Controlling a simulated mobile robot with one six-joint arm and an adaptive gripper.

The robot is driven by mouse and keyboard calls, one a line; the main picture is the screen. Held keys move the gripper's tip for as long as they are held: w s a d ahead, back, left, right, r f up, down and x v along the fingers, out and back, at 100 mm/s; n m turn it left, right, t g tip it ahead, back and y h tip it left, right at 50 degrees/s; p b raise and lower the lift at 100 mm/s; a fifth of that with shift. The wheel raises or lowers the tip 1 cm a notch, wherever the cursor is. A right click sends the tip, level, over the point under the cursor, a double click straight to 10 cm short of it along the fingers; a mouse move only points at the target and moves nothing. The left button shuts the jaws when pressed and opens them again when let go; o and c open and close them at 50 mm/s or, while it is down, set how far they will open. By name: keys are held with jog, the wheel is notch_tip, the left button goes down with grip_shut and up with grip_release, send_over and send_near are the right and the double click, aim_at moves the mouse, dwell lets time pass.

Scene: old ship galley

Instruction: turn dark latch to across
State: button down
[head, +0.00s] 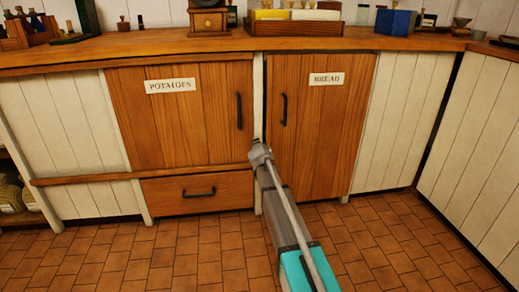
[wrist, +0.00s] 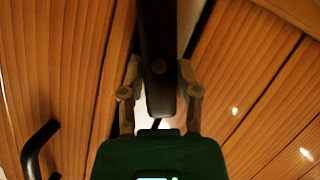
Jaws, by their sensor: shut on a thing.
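The dark latch (wrist: 160,45) is a long dark bar with a small round pivot, upright in the wrist view. It lies along the strip between two wooden doors. My gripper (wrist: 160,95) has one finger on each side of the latch's lower end and is shut on it. In the head view my gripper (head: 259,153) is at the pale post between the POTATOES door (head: 178,125) and the BREAD door (head: 325,140). There my gripper hides the latch, so its angle across the doors cannot be told from that view.
A dark handle (head: 239,110) is on the POTATOES door and another (head: 284,108) on the BREAD door. A drawer (head: 170,196) is below the POTATOES door. The wooden counter (head: 150,47) above holds boxes and a grinder (head: 208,20). The tiled floor (head: 110,262) is clear.

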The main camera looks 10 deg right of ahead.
jog(key=shift+a+f+n+h+b, duration=0.15)
jog(key=shift+n+h+b, duration=0.4)
jog(key=shift+n, duration=0.35)
jog(key=c, duration=0.6)
grip_release()
jog(key=shift+m+p, duration=0.3)
jog(key=s+d+r+m+g+p, duration=0.1)
jog(key=s+r+g+p, duration=0.3)
jog(key=s+p, duration=0.5)
jog(key=s+d+r+m+g+y+p, duration=0.1)
jog(key=s+r+m+g+p, duration=0.2)
jog(key=s+p, duration=0.6)
jog(key=s+r, duration=0.2)
jog(key=s, duration=0.9)
jog(key=shift+s+g+p, duration=0.3)
jog(key=shift+g, duration=0.1)
